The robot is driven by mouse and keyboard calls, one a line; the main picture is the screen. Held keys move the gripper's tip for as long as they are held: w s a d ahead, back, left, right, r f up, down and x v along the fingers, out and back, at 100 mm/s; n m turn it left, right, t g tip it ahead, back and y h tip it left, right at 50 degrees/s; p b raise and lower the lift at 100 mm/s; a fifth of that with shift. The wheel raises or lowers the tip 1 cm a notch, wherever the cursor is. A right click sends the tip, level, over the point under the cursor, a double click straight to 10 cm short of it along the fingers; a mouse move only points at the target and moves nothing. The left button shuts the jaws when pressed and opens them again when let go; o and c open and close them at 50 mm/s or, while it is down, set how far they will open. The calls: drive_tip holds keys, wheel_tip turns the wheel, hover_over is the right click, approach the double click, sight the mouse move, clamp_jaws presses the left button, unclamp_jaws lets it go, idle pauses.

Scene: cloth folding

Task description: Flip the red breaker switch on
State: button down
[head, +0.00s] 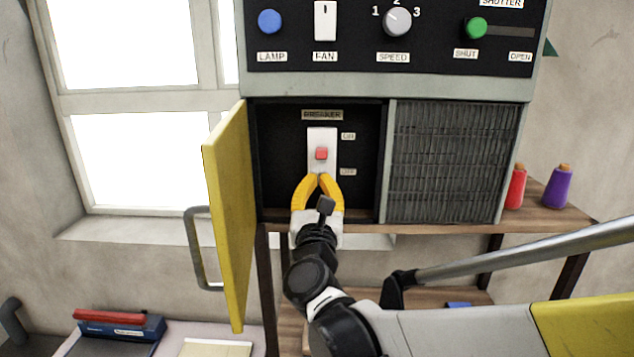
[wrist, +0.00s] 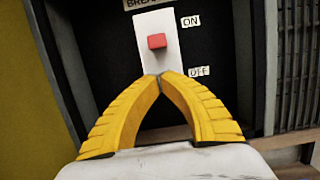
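The red breaker switch (head: 321,153) is a small red block on a white upright plate (head: 329,136) inside the dark breaker box. In the wrist view the red switch (wrist: 157,41) sits between the heights of the ON label (wrist: 191,21) and the OFF label (wrist: 199,71), nearer ON. My gripper (head: 320,175) has yellow fingers, and their tips meet just below the switch, in front of the plate's lower end. In the wrist view the gripper (wrist: 160,75) is shut with nothing visible between the tips. I cannot tell whether the tips touch the plate.
The yellow door (head: 230,210) of the box stands open on the left, with a grey handle (head: 200,250). A control panel (head: 400,50) with knobs is above, and a ribbed grille (head: 450,160) is to the right. Red (head: 516,188) and purple (head: 557,188) spools stand on the wooden shelf (head: 540,218).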

drive_tip(key=f+b+v, duration=0.1)
drive_tip(key=v, duration=0.9)
drive_tip(key=shift+b, duration=0.35)
drive_tip(key=shift+f, duration=0.1)
